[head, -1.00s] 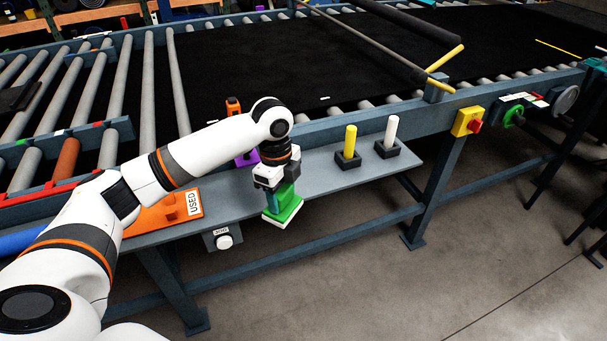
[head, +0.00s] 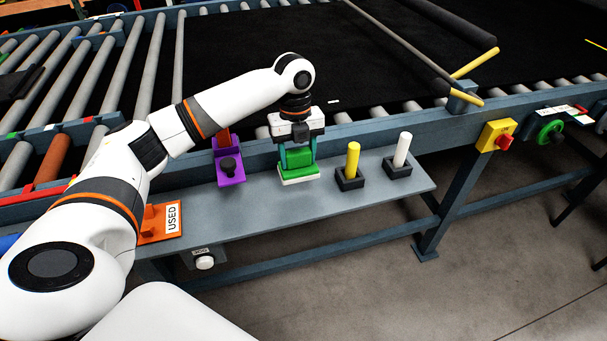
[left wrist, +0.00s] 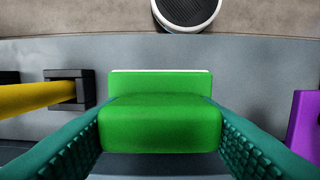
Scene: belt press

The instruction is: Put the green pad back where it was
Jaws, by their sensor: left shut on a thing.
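The green pad (head: 298,164) is a green block with a white bottom layer. My left gripper (head: 298,160) is shut on it, with teal fingers on both sides. In the head view the pad is upright over the grey shelf, between the purple holder and the yellow peg. I cannot tell whether its white bottom touches the shelf. In the left wrist view the pad (left wrist: 160,122) fills the space between the two teal fingers. My right gripper is not in view.
A purple holder (head: 230,172) with a black knob stands left of the pad. A yellow peg (head: 352,160) and a white peg (head: 402,149) stand in black bases to the right. An orange "USED" tray (head: 160,222) is at the shelf's left. The belt frame runs behind.

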